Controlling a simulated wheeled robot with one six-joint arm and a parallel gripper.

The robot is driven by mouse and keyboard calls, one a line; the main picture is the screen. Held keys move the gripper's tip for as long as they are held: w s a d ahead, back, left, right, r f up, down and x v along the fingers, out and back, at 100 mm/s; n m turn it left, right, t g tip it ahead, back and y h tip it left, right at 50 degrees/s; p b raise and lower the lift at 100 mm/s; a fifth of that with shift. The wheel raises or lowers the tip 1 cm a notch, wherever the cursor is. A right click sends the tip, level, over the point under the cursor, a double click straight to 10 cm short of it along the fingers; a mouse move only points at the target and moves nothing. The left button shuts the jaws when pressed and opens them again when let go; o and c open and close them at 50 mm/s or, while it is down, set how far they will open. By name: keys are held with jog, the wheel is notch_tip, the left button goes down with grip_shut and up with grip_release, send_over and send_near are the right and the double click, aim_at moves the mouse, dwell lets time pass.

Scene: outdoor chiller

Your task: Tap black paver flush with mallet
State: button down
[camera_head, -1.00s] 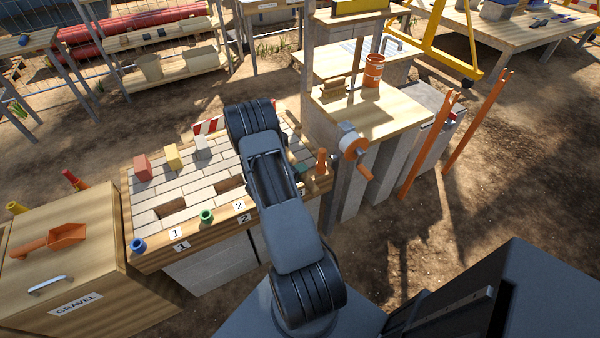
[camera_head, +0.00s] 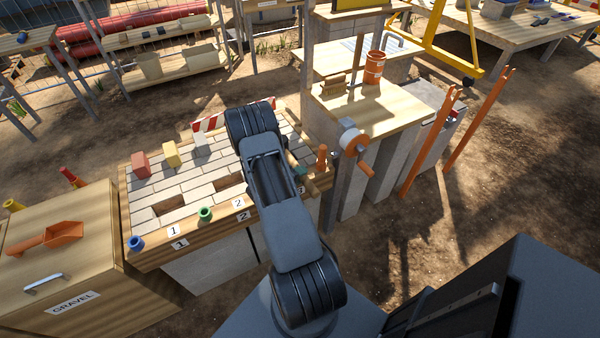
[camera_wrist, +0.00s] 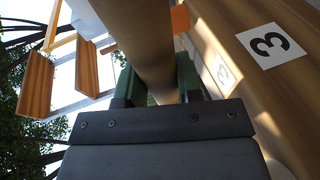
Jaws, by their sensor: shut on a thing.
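My gripper (camera_wrist: 157,82) is shut on a thick, round wooden shaft, the mallet handle (camera_wrist: 143,45), in the wrist view. Its green-padded fingers press on both sides of it. The mallet's head cannot be made out. In the head view my arm covers most of the gripper; a small teal and tan part shows just right of the arm, over the bench's right end. The black paver is not visible. A number 3 label (camera_wrist: 268,46) shows on the wooden edge beside the handle in the wrist view.
The paved bench (camera_head: 150,249) has open slots near labels 1 and 2. Red (camera_head: 141,165) and yellow (camera_head: 172,155) blocks stand on it, with a striped barrier (camera_head: 208,123) behind. A crank winch (camera_head: 353,140) stands close right. A gravel box (camera_head: 85,225) is at left.

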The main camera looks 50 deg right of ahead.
notch_tip(320, 180, down, 2)
jog(key=shift+w+f, duration=0.1)
jog(key=shift+d+r+p, duration=0.1)
jog(key=shift+r+p, duration=0.2)
jog(key=shift+r, duration=0.15)
jog(key=d+r+p, duration=0.2)
jog(key=d+r, duration=0.1)
jog(key=d, duration=0.1)
jog(key=d+r+p, duration=0.2)
jog(key=d+r, duration=0.1)
jog(key=d, duration=0.1)
jog(key=d+r+p, duration=0.1)
jog(key=d+r, duration=0.3)
jog(key=d, duration=0.1)
jog(key=shift+p, duration=0.4)
dwell(0.6)
